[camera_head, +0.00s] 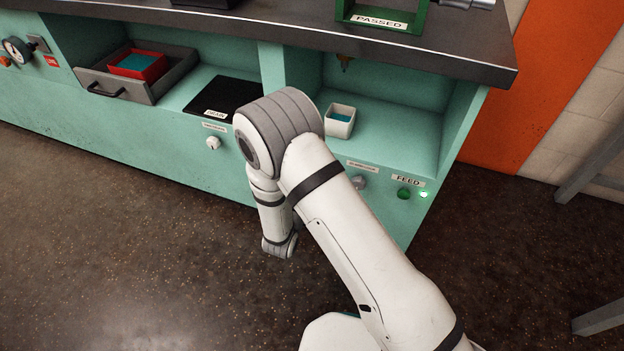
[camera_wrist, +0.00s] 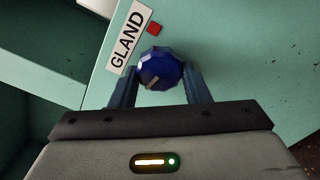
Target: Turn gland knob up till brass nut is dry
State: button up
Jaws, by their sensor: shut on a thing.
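In the wrist view the dark blue faceted knob (camera_wrist: 161,64) sits on the teal panel beside the "GLAND" label (camera_wrist: 129,36). My gripper (camera_wrist: 161,76) is shut on it, one finger on each side. A pale mark shows on the knob's lower edge. In the head view my arm hides the gripper and this knob.
Along the bench front are a white knob (camera_head: 213,143), a grey knob (camera_head: 358,182) and a lit green lamp (camera_head: 423,194) by "FEED". An open drawer (camera_head: 140,84) holds a red tray. Floor in front is clear.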

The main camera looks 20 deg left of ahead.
jog(key=shift+m, duration=0.6)
jog(key=o, duration=1)
jog(key=s, duration=0.2)
jog(key=s+p, duration=0.1)
jog(key=s, duration=0.4)
jog(key=shift+s+a+p, duration=0.3)
jog(key=shift+s, duration=0.1)
